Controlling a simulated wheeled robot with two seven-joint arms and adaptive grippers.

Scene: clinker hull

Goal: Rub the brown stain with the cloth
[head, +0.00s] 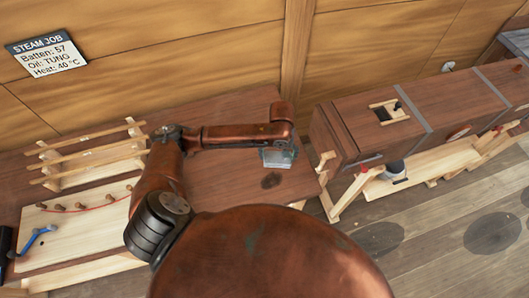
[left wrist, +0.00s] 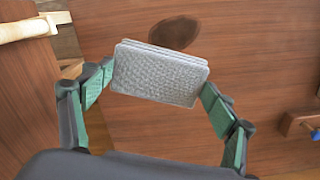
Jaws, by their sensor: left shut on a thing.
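The brown stain (head: 271,180) is a dark oval patch on the wooden bench top, near its right end. It also shows in the left wrist view (left wrist: 174,33), just beyond the cloth. The cloth (left wrist: 160,74) is a folded grey, textured pad. My left gripper (left wrist: 158,85) is shut on it, with a green-padded finger at each side. In the head view the gripper (head: 279,150) and the cloth (head: 278,160) are behind the stain, towards the wall. I cannot tell whether the cloth touches the bench. My right gripper is not in view.
A wooden rack of rods (head: 90,155) and a pale board with pegs and a red line (head: 85,215) are on the bench's left. A blue tool (head: 36,239) lies at far left. A long wooden steam box (head: 430,105) stands right of the bench.

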